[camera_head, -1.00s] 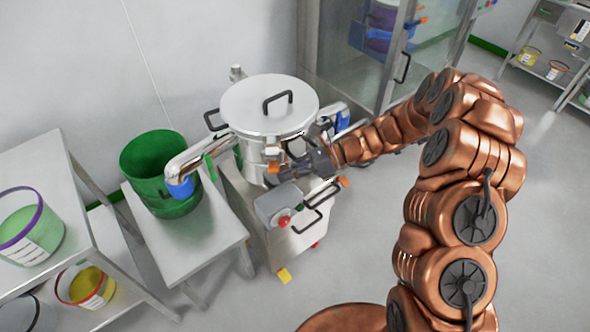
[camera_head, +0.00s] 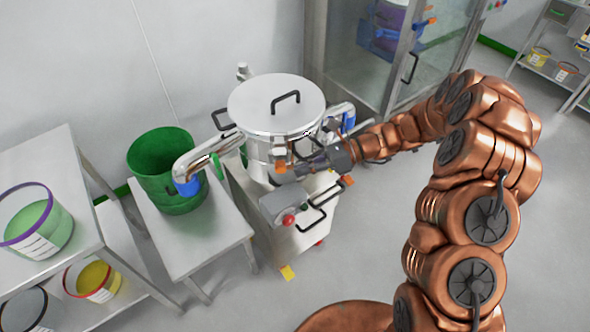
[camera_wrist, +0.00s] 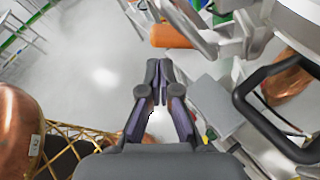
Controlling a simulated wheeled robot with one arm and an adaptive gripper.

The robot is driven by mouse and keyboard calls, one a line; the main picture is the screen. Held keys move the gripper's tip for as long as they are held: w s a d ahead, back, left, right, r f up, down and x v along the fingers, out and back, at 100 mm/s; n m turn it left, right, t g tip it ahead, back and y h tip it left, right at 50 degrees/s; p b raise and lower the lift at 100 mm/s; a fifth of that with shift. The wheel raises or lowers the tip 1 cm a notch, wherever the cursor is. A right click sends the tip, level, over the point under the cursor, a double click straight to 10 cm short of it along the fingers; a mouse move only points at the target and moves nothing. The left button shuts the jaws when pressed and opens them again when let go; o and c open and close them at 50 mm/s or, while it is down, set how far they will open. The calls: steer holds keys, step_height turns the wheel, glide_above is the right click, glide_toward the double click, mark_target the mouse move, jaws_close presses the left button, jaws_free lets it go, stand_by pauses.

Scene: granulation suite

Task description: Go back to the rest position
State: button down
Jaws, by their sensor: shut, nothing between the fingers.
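My gripper (camera_wrist: 156,75) is shut and empty in the wrist view, its dark fingertips together. In the head view my gripper (camera_head: 300,172) is at the right side of the steel vessel machine (camera_head: 262,110), just above the grey box with a red button (camera_head: 285,208). An orange part (camera_wrist: 172,36) lies just beyond the fingertips in the wrist view. I cannot tell whether the fingers touch the machine. My copper arm reaches in from the right. No rest position is marked in view.
A green bucket (camera_head: 165,165) stands on a low steel table (camera_head: 195,238) left of the machine. A shelf (camera_head: 45,180) at the far left holds tubs. A glass-doored cabinet (camera_head: 375,60) stands behind. The floor at right (camera_head: 560,210) is clear.

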steer(key=p+v, duration=0.2)
steer(key=v, duration=0.4)
steer(key=shift+w+d, duration=0.15)
steer(key=shift+d, duration=0.2)
steer(key=shift+r, duration=0.1)
steer(key=s+d+r+n+g+h, duration=0.1)
steer(key=s+r+n+g+h, duration=0.1)
steer(key=s+r+n+h, duration=0.85)
steer(key=s+d+r+n+t+h, duration=0.1)
steer(key=s+d+n, duration=0.3)
steer(key=s, duration=0.7)
steer(key=s+d+r+n+t+h, duration=0.2)
steer(key=s+d+r+n+t, duration=0.1)
steer(key=s+d, duration=0.6)
steer(key=shift+s+d+n, duration=0.25)
steer(key=shift+s+n, duration=0.4)
steer(key=shift+s, duration=0.3)
steer(key=shift+h, duration=0.25)
